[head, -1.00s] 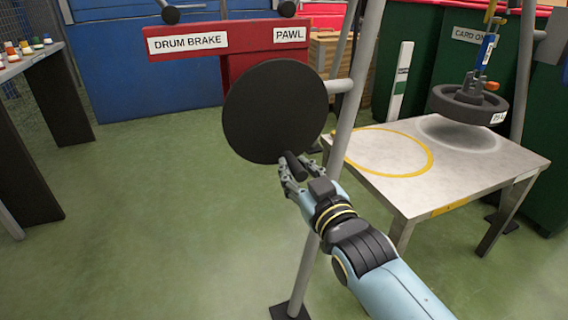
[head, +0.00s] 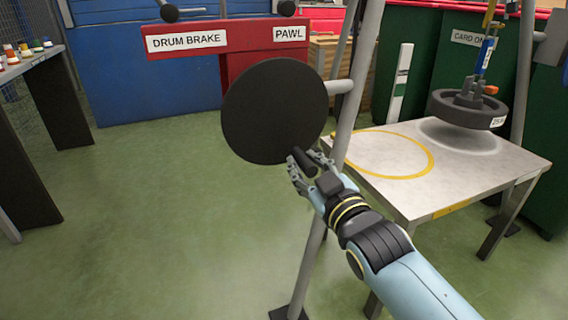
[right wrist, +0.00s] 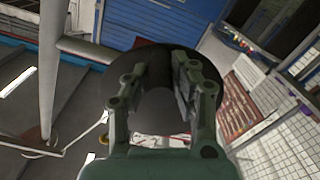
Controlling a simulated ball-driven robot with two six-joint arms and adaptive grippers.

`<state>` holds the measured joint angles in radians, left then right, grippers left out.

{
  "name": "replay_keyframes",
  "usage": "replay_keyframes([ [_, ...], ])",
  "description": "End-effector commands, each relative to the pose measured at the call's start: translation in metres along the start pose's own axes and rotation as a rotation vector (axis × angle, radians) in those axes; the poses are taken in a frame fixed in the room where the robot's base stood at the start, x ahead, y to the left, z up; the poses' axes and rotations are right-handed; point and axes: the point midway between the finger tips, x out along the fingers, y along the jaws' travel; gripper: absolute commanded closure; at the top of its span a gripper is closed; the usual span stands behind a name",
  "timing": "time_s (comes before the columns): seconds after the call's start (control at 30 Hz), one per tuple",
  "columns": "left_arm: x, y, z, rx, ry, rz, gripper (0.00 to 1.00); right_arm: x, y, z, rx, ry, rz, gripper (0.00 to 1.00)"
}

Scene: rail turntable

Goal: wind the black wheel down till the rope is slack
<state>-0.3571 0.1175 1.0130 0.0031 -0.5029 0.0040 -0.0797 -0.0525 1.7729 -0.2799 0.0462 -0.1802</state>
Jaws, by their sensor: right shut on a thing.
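The black wheel (head: 270,108) is a plain dark disc in front of a red stand, with a short dark handle (head: 302,158) near its lower right rim. My right gripper (head: 306,170) is closed around that handle. In the right wrist view its fingers (right wrist: 160,92) stand before the dark wheel (right wrist: 155,62); the grip itself is partly hidden. The line above looks straight. My left gripper is out of view.
A grey post (head: 350,110) stands right beside the wheel and my right arm. A yellow ring (head: 388,172) marks the table's left part. Signs read DRUM BRAKE (head: 183,40) and PAWL (head: 289,34). Green floor is open to the left.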

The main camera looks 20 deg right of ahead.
Motion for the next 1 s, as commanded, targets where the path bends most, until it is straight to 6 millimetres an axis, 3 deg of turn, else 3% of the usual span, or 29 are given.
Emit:
replay_keyframes([
  [0.37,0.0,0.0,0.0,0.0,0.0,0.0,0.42,0.0,0.002,-0.001,-0.011,0.003,0.001,1.0],
  [1.0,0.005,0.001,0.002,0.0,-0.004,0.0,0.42,0.001,0.02,-0.003,-0.215,0.003,0.001,1.0],
])
